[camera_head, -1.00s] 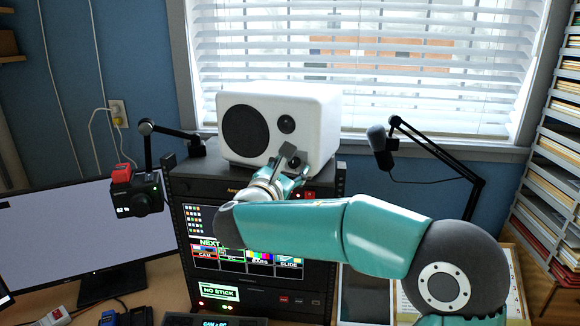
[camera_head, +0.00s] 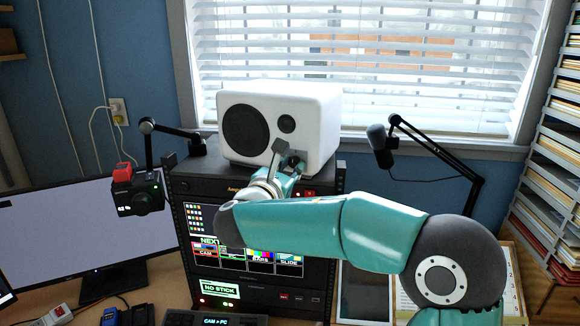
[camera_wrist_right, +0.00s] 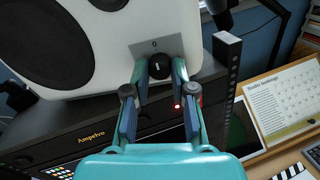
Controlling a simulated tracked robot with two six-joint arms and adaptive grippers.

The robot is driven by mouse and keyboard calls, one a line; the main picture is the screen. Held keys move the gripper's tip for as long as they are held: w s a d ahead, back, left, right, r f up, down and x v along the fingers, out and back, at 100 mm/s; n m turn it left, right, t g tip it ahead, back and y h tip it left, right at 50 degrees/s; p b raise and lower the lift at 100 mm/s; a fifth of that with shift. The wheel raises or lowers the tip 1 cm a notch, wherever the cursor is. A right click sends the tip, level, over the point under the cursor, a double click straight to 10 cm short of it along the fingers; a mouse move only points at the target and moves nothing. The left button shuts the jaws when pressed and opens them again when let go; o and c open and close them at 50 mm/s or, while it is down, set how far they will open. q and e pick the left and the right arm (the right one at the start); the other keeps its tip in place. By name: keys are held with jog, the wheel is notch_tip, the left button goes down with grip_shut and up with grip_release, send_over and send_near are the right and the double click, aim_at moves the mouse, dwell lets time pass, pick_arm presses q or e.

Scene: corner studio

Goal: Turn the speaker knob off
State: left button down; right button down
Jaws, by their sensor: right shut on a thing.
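The white speaker (camera_head: 318,100) stands on top of the black equipment rack, its face with a large and a small dark driver turned toward me. Its black knob (camera_wrist_right: 159,67) sits on a grey plate (camera_wrist_right: 175,45) marked "0" at the lower corner of that face. A light line on the knob points roughly toward the "0" in the right wrist view. My right gripper (camera_wrist_right: 160,72) is shut on the knob, a finger on each side. In the head view the gripper (camera_head: 286,154) largely hides the knob. My left gripper is not in view.
The rack (camera_head: 178,188) with a lit screen stands below the speaker. A microphone on a black boom arm (camera_head: 450,158) is at right, near the paper shelves (camera_head: 552,170). A camera on an arm (camera_head: 140,195) and a monitor (camera_head: 60,235) are at left. A window is behind.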

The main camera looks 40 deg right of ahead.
jog(key=c, duration=1)
grip_release()
jog(key=shift+o, duration=0.2)
jog(key=v, duration=1.2)
jog(key=shift+f, duration=0.15)
jog(key=shift+w, duration=0.1)
